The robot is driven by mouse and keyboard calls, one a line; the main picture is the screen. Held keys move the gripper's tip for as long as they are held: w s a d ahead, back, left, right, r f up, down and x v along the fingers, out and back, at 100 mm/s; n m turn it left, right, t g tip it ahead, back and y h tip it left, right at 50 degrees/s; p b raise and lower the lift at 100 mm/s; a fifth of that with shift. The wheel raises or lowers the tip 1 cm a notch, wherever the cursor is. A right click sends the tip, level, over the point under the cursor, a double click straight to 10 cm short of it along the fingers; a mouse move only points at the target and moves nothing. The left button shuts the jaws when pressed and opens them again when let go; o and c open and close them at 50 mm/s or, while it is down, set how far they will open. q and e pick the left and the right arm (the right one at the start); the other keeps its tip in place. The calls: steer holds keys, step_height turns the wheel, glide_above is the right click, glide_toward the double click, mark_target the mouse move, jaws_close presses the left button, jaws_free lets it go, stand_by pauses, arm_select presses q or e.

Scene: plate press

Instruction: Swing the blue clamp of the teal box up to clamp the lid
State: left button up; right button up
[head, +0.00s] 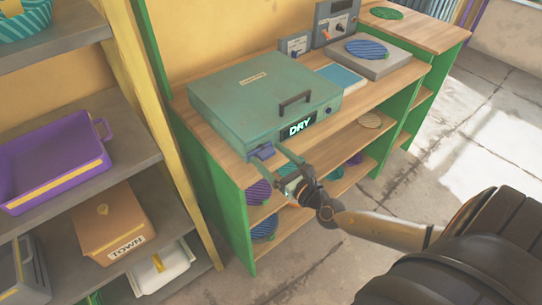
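The teal box (235,95) sits on the wooden worktop with its lid down; the lid has a dark handle (295,103). The blue clamp (259,149) is at the box's lower front edge, left of the panel. My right gripper (265,152) reaches in from the right, its fingers spread apart with the tips at the clamp. Whether they touch it I cannot tell. The fingers partly hide the clamp's lower part. My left gripper is not in view.
A grey device (368,62) with a blue striped disc (367,49) stands right of the box, past a blue pad (341,77). Green-sided shelves below hold several round plates. Grey shelves at left hold a purple tray (55,160) and a brown box (110,222).

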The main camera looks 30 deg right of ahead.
steer(key=c, duration=1.3)
steer(key=shift+f+m+b, duration=0.2)
steer(key=shift+m+b, duration=1.45)
steer(key=shift+m, duration=0.05)
steer(key=m+b, duration=0.1)
steer(key=m, duration=0.1)
steer(key=shift+d+m+b, duration=0.1)
steer(key=shift+m+b, duration=0.2)
steer(key=shift+m, duration=0.6)
steer(key=shift+m+b, duration=0.55)
steer(key=shift+m, duration=0.35)
steer(key=m, duration=0.2)
steer(key=shift+r+m, duration=0.15)
steer(key=shift+m, duration=0.15)
steer(key=m, duration=0.4)
steer(key=shift+d, duration=0.1)
steer(key=shift+m+p, duration=0.4)
steer(key=shift+m, duration=0.7)
